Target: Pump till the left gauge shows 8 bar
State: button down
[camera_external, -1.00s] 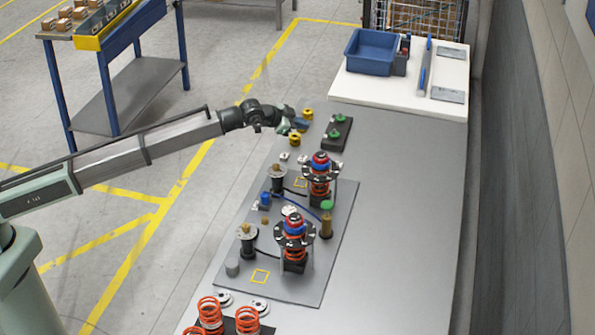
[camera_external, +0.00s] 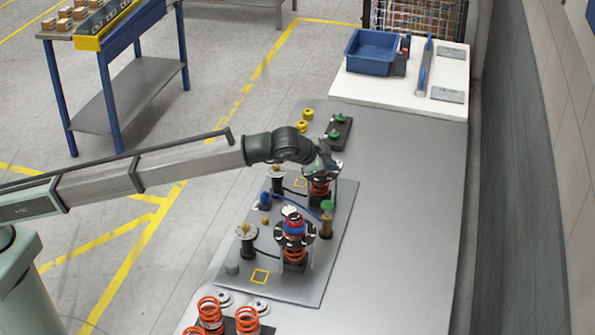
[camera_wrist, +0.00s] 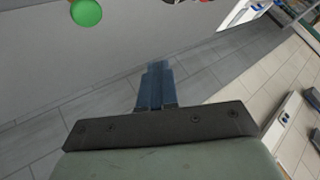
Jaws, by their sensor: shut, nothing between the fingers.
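A brass pump-like cylinder (camera_external: 326,228) with a round green knob (camera_external: 327,206) stands upright at the right edge of the grey fixture plate (camera_external: 312,284). A round white dial face (camera_external: 290,210) shows near the plate's middle; its reading is too small to tell, and I cannot tell which gauge is the left one. My gripper (camera_external: 328,158) is over the far spring assembly (camera_external: 320,188) and hides its top. In the wrist view my gripper's blue fingers (camera_wrist: 155,68) are together and empty. A round green knob (camera_wrist: 86,12) shows at the upper left there, apart from the fingers.
The near spring assembly (camera_external: 294,240) and two dark posts, a near one (camera_external: 248,244) and a far one (camera_external: 278,182), stand on the plate. A block with green knobs (camera_external: 338,133) lies beyond it. Orange springs (camera_external: 210,314) are in front. The bench's right side is clear.

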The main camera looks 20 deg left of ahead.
aim_at(326, 206)
jog(key=shift+s+d+r+n+t+y, duration=0.15)
jog(key=shift+s+r+y, duration=0.1)
jog(key=shift+s, duration=0.3)
jog(key=shift+s+r+n+t+y, duration=0.1)
jog(key=shift+s+r+n+y, duration=0.1)
jog(key=shift+s, duration=0.4)
jog(key=shift+s+d+r+n+t+y, duration=0.15)
jog(key=shift+s+r+y, duration=0.1)
jog(key=shift+s, duration=0.3)
jog(key=shift+a+f, duration=0.1)
jog(key=shift+f, duration=0.1)
jog(key=shift+f, duration=4.25)
jog(key=shift+f, duration=0.15)
jog(key=shift+f, duration=0.3)
